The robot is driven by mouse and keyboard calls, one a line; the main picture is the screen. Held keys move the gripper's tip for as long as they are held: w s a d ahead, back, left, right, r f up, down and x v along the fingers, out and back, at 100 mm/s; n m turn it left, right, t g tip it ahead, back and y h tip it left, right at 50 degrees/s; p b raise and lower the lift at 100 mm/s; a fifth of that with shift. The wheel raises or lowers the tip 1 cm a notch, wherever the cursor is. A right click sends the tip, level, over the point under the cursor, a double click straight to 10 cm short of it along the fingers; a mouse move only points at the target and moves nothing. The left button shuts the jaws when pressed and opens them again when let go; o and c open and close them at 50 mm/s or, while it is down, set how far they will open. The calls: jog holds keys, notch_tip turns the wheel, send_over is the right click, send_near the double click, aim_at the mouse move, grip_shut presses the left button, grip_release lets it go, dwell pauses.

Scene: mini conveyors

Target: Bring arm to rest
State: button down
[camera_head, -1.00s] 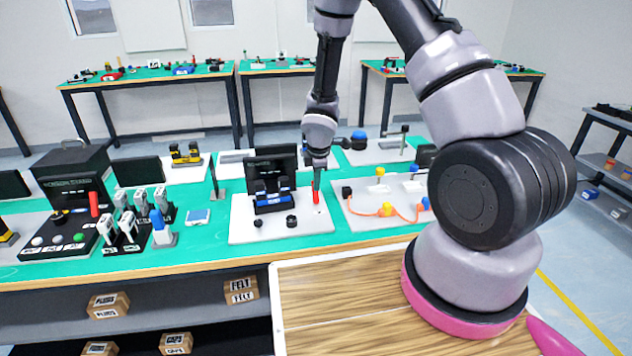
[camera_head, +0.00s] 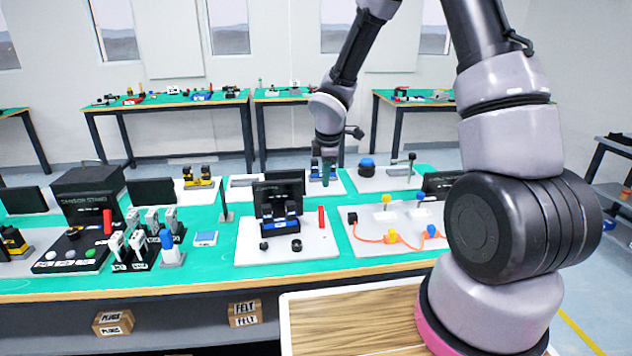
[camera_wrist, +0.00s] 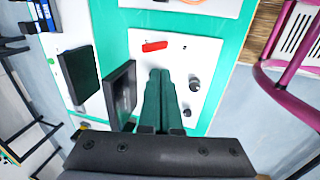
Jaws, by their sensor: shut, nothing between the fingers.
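My gripper (camera_head: 327,174) hangs from the raised arm above the far part of the green table (camera_head: 208,265), behind the white board (camera_head: 330,252). In the wrist view its dark green fingers (camera_wrist: 163,80) are pressed together with nothing between them. The red piece (camera_head: 321,217) stands upright on the white board, apart from the gripper.
On the same board are a dark monitor (camera_head: 277,187) and small black knobs (camera_head: 296,245). To the right is a board with an orange cable (camera_head: 375,237). To the left are a sensor stand (camera_head: 88,187) and several grey-white modules. Open air surrounds the raised arm.

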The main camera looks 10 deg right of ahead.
jog(key=s+d+r+m+t, duration=0.1)
jog(key=s+d+r+m, duration=0.15)
jog(key=r, duration=0.35)
jog(key=s+d+r+m+h, duration=0.1)
jog(key=s+d+r+m, duration=0.2)
jog(key=r, duration=0.4)
jog(key=s+d+r+m+t, duration=0.1)
jog(key=d+r+m, duration=0.2)
jog(key=r+m, duration=0.25)
jog(key=s+d+r+m+t+y, duration=0.1)
jog(key=s+r+m, duration=0.4)
jog(key=s, duration=0.4)
jog(key=s+r+m+t+y, duration=0.1)
jog(key=s+r+m+y, duration=0.1)
jog(key=s+r+m, duration=0.4)
jog(key=s+r, duration=0.1)
jog(key=s, duration=0.1)
jog(key=shift+s+d+r, duration=0.35)
jog(key=shift+d, duration=0.05)
